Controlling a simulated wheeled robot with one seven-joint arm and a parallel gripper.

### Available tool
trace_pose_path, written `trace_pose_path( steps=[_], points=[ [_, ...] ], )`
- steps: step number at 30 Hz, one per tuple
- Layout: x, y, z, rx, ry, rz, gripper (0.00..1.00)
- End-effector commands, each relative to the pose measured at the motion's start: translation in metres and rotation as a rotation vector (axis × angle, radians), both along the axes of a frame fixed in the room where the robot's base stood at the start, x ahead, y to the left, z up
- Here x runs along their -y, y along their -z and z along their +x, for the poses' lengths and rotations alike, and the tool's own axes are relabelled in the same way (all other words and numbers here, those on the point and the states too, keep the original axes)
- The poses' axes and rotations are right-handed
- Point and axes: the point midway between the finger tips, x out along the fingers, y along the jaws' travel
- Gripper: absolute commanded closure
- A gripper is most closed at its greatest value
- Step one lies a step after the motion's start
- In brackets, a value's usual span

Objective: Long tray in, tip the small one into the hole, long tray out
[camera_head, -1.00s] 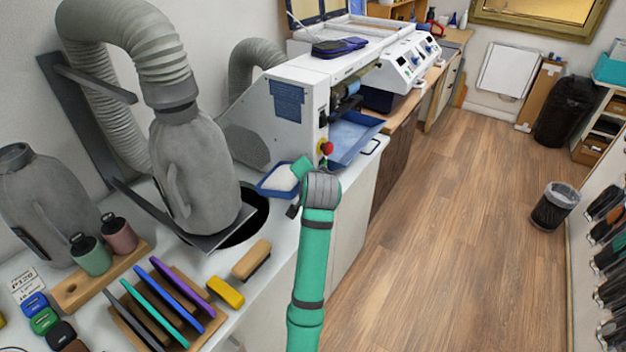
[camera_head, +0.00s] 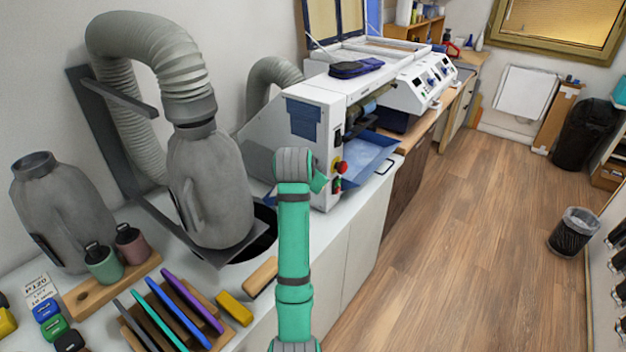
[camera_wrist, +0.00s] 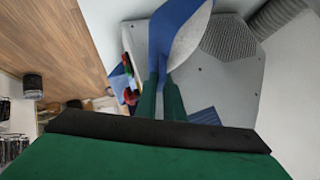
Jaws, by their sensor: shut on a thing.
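The blue small tray (camera_wrist: 172,38) shows at the top of the wrist view, with a pale grey load or inner face. My gripper (camera_wrist: 160,82) is shut on its near edge. In the head view my own arm hides the gripper and most of the small tray; only a bit of blue shows left of the wrist. The blue long tray (camera_head: 372,158) sits in the side of the white machine under its roller, its end sticking out to the right. The dark round hole (camera_head: 264,236) is in the white counter, left of my arm, partly covered by a grey plate.
A grey canister (camera_head: 208,185) with a thick hose stands on the plate by the hole. The white machine (camera_head: 300,150) with a red button is behind my wrist. A brush (camera_head: 260,276), a yellow block (camera_head: 234,308) and a rack of coloured plates stand near the front.

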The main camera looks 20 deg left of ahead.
Motion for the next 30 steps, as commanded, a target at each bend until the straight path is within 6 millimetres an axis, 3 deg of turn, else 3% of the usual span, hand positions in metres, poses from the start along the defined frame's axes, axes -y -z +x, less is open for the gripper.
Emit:
trace_pose_path(
  steps=[30],
  points=[
    [-0.047,-0.049,0.013,-0.106,0.002,-0.422,1.0]
  ],
)
